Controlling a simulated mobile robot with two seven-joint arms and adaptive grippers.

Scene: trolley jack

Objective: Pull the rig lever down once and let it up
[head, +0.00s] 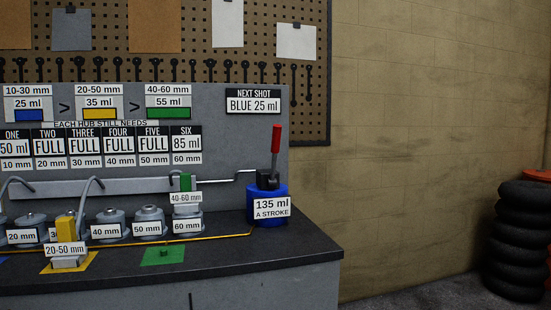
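The rig lever (276,150) has a red handle and stands nearly upright on a dark pump head. The pump head sits on a blue reservoir (280,196) labelled "135 ml A STROKE". The reservoir stands at the right end of the dark bench top (300,246). A thin pipe (232,177) runs from the pump head to the left. Neither of my grippers shows in the head view.
Several grey hubs (150,217) with size labels stand left of the pump. A yellow coupler (67,229) sits at front left; a green one (186,182) is at the "60 mm" hub. A sign (253,101) reads "NEXT SHOT BLUE 25 ml". Tyres (519,230) are stacked far right.

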